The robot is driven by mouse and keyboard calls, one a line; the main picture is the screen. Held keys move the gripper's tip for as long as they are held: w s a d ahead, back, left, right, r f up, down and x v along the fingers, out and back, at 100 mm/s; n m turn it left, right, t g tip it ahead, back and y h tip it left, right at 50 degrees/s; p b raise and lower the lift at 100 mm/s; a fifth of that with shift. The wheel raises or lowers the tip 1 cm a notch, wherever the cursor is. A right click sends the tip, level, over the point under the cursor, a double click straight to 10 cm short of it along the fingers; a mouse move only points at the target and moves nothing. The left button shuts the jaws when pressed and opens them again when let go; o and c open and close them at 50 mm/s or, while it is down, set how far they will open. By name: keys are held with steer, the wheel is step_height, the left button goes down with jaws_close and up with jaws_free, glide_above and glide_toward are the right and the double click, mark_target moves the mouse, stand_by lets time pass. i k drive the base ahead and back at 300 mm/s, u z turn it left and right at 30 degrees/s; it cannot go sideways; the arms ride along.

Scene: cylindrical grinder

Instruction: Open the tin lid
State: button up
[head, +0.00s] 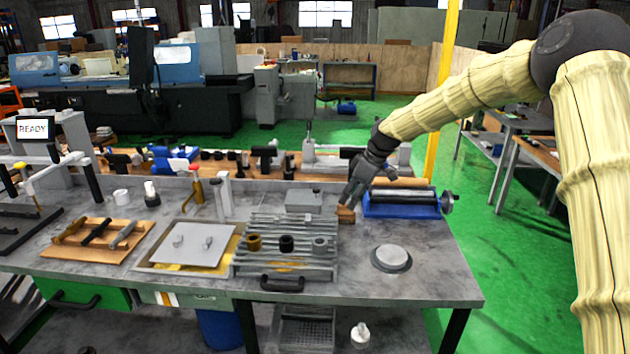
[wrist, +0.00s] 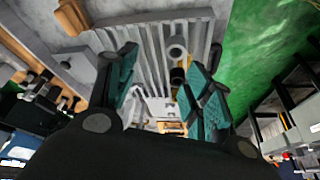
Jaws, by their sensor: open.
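A low round grey tin with a flat pale lid (head: 391,257) seems to sit on the right part of the grey workbench, its lid lying flat on top. I cannot make it out in the wrist view. My gripper (head: 347,204) hangs above the bench, behind and to the left of the round tin and apart from it. In the wrist view my gripper (wrist: 163,85) has its two teal-padded fingers spread, with nothing held between them. A small brown block (head: 345,215) shows right by the fingertips in the head view; I cannot tell whether they touch.
A ribbed grey rack (head: 285,262) with several short cylinders stands left of the tin. A blue-based roller device (head: 402,209) is behind it. A flat grey plate (head: 190,245) with two knobs lies farther left. Bench (head: 435,285) around the tin is clear.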

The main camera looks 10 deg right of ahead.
mark_target(313, 198)
steer(key=i, duration=1.15)
